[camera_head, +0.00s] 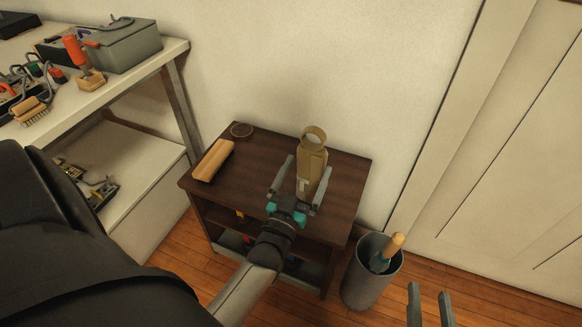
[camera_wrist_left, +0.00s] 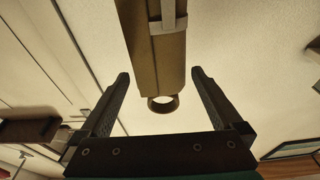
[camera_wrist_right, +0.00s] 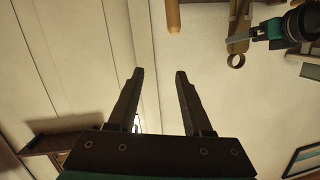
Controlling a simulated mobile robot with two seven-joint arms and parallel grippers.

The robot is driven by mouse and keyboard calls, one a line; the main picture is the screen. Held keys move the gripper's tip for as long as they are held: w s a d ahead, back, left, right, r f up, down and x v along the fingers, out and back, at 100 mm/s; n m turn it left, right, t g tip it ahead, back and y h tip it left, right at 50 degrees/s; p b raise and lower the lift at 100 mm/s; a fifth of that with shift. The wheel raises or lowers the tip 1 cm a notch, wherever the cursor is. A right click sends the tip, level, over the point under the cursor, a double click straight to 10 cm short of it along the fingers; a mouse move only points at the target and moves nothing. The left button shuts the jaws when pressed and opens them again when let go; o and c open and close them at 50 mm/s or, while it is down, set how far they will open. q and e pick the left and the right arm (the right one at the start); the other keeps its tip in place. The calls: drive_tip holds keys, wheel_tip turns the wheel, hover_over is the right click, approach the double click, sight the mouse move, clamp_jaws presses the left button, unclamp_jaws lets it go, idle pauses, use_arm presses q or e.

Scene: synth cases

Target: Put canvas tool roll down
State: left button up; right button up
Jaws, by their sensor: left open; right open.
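The canvas tool roll (camera_head: 313,160) is a khaki bundle with a pale strap and a loop at its top end. It appears upright over the dark wooden cabinet (camera_head: 345,170); I cannot tell if its base touches the top. My left gripper (camera_head: 303,182) is open, with one finger on each side of the roll. The left wrist view shows the roll (camera_wrist_left: 155,60) between and beyond the open fingers (camera_wrist_left: 160,78). The right wrist view also shows the roll (camera_wrist_right: 238,25). My right gripper (camera_head: 430,290) is open and empty at the lower right, away from the cabinet.
A workbench (camera_head: 150,70) with tools and a grey toolbox (camera_head: 118,45) is at left.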

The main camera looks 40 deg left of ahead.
use_arm(q)
drive_tip(key=p+v, duration=0.2)
drive_tip(key=v, duration=0.8)
use_arm(e)
drive_tip(key=shift+s+d+f+g+h, duration=0.1)
drive_tip(key=shift+d+f+g+h, duration=0.3)
drive_tip(key=shift+d+g, duration=0.35)
drive_tip(key=shift+d+f+g+h, duration=0.35)
drive_tip(key=shift+d+g, duration=0.25)
drive_tip(key=shift+g, duration=0.25)
drive_tip(key=shift+s+d+f+g+h, duration=0.1)
drive_tip(key=shift+d+f+g+h, duration=0.3)
drive_tip(key=shift+d+g, duration=0.35)
use_arm(q)
drive_tip(key=s+d+r+m+g+h, duration=0.1)
drive_tip(key=s+d+m+g+h, duration=0.1)
drive_tip(key=d+g+h, duration=0.2)
drive_tip(key=s+d+r+m+g+h, duration=0.1)
drive_tip(key=s+d+m+g+h, duration=0.1)
drive_tip(key=d, duration=0.9)
drive_tip(key=m+g+h, duration=0.1)
drive_tip(key=g+h, duration=0.1)
drive_tip(key=g, duration=0.1)
drive_tip(key=shift+d+r, duration=0.25)
drive_tip(key=shift+r, duration=0.1)
use_arm(e)
drive_tip(key=shift+w+a, duration=0.1)
